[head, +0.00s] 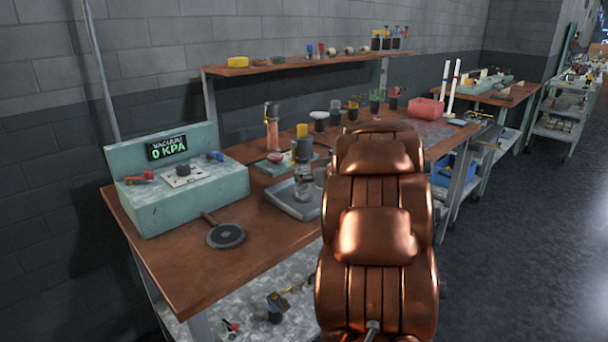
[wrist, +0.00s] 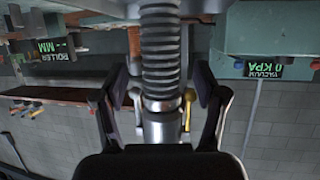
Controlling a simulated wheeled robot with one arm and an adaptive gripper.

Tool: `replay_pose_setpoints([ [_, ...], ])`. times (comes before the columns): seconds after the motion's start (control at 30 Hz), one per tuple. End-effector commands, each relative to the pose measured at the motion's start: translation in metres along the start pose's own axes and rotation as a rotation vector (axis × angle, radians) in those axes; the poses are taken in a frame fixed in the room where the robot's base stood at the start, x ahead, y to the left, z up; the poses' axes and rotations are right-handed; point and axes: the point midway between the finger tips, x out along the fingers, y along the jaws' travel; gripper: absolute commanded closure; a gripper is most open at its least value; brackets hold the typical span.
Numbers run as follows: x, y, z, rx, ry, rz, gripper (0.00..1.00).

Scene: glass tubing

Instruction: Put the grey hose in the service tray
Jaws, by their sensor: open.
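In the wrist view, which is upside down, a grey ribbed hose (wrist: 160,50) runs from the top edge into a metal fitting (wrist: 160,118) with a silver lever and a brass lever. My gripper (wrist: 161,84) is open, with one finger on each side of the hose and fitting. Gaps show between the fingers and the hose. The lower end of the fitting is hidden behind the gripper body. In the head view, a shallow grey tray (head: 279,197), which looks like the service tray, sits on the wooden bench. I cannot make out the hose or my gripper there.
The green vacuum box (head: 215,191) reading 0 KPA stands on the bench's left end. A dark disc with a handle (head: 226,236) lies before it. A yellow-topped dark device (head: 303,150) stands by the tray. A shelf (head: 290,64) with small parts runs behind.

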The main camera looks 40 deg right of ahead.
Motion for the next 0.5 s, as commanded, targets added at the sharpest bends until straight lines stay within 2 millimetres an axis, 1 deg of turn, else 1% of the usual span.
replay_pose_setpoints([
  [0.03,-0.010,0.001,-0.002,-0.001,0.001,0.002,0.29],
  [0.3,-0.052,0.000,-0.001,-0.001,0.000,0.002,0.29],
  [0.5,-0.070,0.000,-0.001,-0.001,0.001,-0.001,0.29],
])
